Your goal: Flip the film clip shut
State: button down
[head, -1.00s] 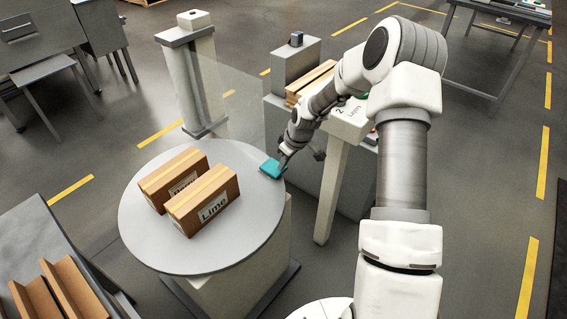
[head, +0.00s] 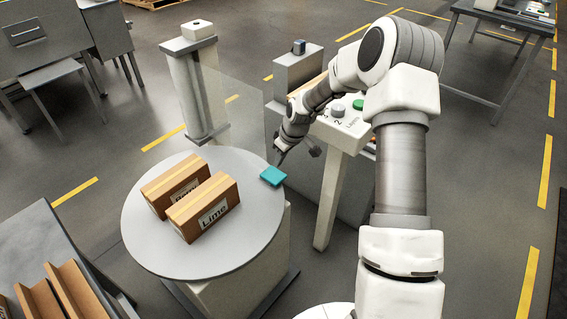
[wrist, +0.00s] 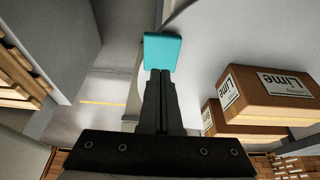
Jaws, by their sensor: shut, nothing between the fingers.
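The film clip looks to be the teal block (head: 272,176) at the right edge of the round grey turntable (head: 150,235). It also shows in the wrist view (wrist: 162,52), straight ahead of the fingertips. My gripper (head: 280,160) is just beyond and above the clip in the head view. In the wrist view my gripper (wrist: 160,76) is shut and empty, its tips at or very near the clip's lower edge; I cannot tell whether they touch. A clear film sheet (head: 232,110) hangs behind the turntable near the clip. Whether the clip is open or shut is unclear.
Two cardboard boxes, one labelled Lime (head: 205,208), stand on the turntable left of the clip. A grey post (head: 200,85) rises behind. A control stand with knobs (head: 340,130) is right of my gripper. A sloped rack (head: 50,240) is at lower left.

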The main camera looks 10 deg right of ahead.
jog(key=s+d+r+p, duration=0.1)
jog(key=s+d+r, duration=0.3)
jog(key=r, duration=0.3)
jog(key=shift+s+d, duration=0.15)
jog(key=shift+s, duration=0.7)
jog(key=shift+r, duration=0.1)
jog(key=s+a+r+m+t+h, duration=0.1)
jog(key=s+a+r, duration=0.1)
jog(key=s+r, duration=0.55)
jog(key=s+a+r+m+h, duration=0.2)
jog(key=s+r, duration=0.3)
jog(key=r, duration=0.6)
jog(key=s+r+m+t, duration=0.1)
jog(key=s+r+m, duration=0.15)
jog(key=s, duration=0.55)
jog(key=s+r+m+t, duration=0.15)
jog(key=s+r, duration=0.25)
jog(key=s, duration=0.5)
notch_tip(320, 180, up, 12)
jog(key=p, duration=1.2)
jog(key=shift+w+a+f+g+y, duration=0.15)
jog(key=shift+a+g+y, duration=0.1)
jog(key=shift+g+y, duration=0.2)
